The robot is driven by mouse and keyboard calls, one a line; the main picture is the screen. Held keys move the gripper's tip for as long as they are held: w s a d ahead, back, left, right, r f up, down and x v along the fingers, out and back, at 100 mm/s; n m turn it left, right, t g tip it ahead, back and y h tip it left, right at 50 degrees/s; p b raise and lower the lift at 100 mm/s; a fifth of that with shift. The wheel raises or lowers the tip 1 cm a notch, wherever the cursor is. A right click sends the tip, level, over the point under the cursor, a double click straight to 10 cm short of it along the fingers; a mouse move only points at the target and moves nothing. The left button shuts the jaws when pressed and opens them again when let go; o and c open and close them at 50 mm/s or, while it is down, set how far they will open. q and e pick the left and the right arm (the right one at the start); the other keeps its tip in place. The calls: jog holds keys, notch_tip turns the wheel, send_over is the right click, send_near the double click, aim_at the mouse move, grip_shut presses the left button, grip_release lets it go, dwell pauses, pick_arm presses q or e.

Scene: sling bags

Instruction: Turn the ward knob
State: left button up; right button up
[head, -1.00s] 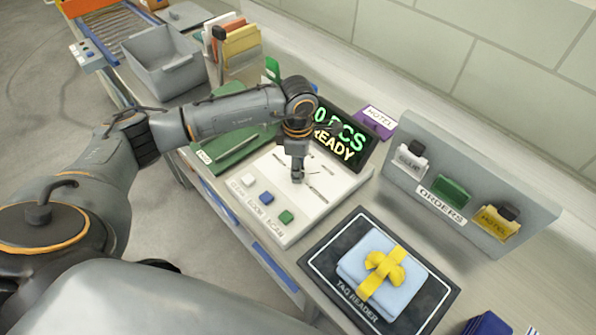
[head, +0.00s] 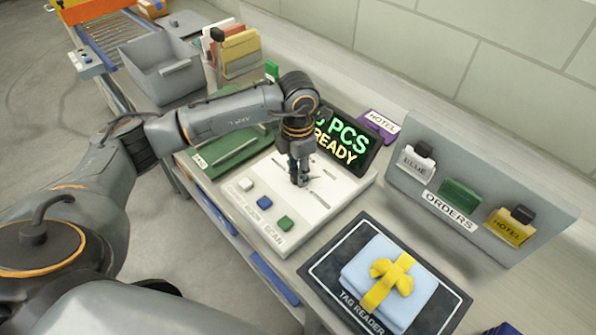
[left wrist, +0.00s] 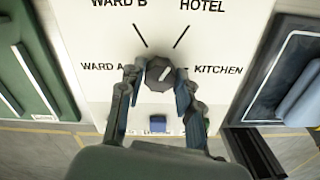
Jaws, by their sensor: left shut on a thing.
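The ward knob (left wrist: 160,73) is dark and many-sided, with a white pointer mark slanting to the upper right. It sits on a white panel (left wrist: 93,40), with WARD A at its left, WARD B and HOTEL above, and KITCHEN at its right. My left gripper (left wrist: 159,78) is shut on the knob, one finger on each side. In the head view my left gripper (head: 299,179) points down onto the white panel (head: 335,189) and hides the knob. My right gripper is not in view.
A screen (head: 345,141) reading PCS READY stands behind the knob. White (head: 246,185), blue (head: 265,202) and green (head: 286,223) buttons lie in front. A blue bundle (head: 412,299) with a yellow bow rests on the tag reader mat (head: 328,268). An orders rack (head: 402,190) stands at right.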

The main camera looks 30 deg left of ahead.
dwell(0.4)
pick_arm(q)
jog(key=o, duration=1.1)
jog(key=shift+o, duration=0.2)
notch_tip(320, 180, up, 12)
